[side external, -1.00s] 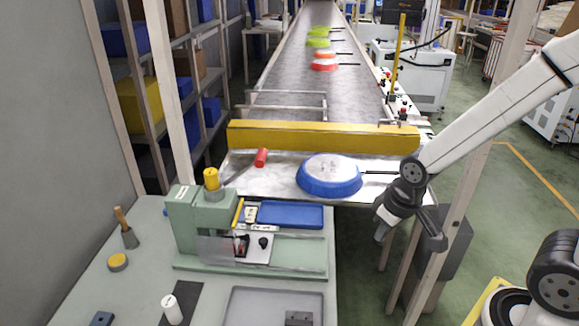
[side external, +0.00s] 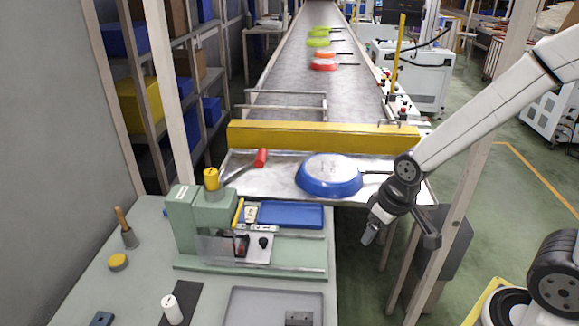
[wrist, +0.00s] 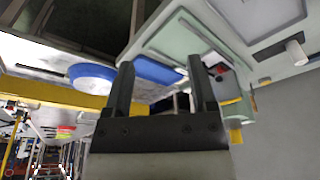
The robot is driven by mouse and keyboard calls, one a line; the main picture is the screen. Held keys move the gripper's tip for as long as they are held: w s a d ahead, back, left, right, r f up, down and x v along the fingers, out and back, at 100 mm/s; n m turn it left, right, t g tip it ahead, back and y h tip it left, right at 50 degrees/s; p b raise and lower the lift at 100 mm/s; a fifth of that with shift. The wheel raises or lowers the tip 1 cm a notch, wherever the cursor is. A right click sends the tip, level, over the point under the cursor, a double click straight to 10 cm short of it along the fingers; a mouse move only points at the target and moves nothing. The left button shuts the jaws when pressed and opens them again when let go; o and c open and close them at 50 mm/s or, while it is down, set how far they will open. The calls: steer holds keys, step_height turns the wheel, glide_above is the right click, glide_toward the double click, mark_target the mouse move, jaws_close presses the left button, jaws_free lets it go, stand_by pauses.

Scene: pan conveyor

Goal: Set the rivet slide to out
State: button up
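The green riveting press (side external: 186,222) stands on the bench. A pale slide plate (side external: 257,254) with a black knob (side external: 263,242) sits on its bed, beside a small red part (side external: 241,246). I take this plate for the rivet slide; its in or out position is unclear. The slide area also shows small in the wrist view (wrist: 214,68). My gripper (side external: 367,238) is in the air right of the press, beyond the bench edge and apart from the slide. In the wrist view its two fingers (wrist: 162,75) are spread with nothing held between them.
A blue tray (side external: 290,215) lies behind the slide. A clear guard (side external: 215,250) fronts the press. A grey tray (side external: 275,305) lies in front.

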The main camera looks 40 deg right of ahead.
steer(key=w+a+f+n+y, duration=0.15)
steer(key=w+a, duration=0.25)
steer(key=w, duration=0.8)
steer(key=n+t, duration=0.1)
steer(key=n, duration=0.2)
glide_toward(264, 239)
steer(key=shift+a+f, duration=0.15)
steer(key=shift+f, duration=0.4)
steer(key=shift+f, duration=0.1)
steer(key=shift+x, duration=3.8)
steer(key=shift+w, duration=0.15)
jaws_close()
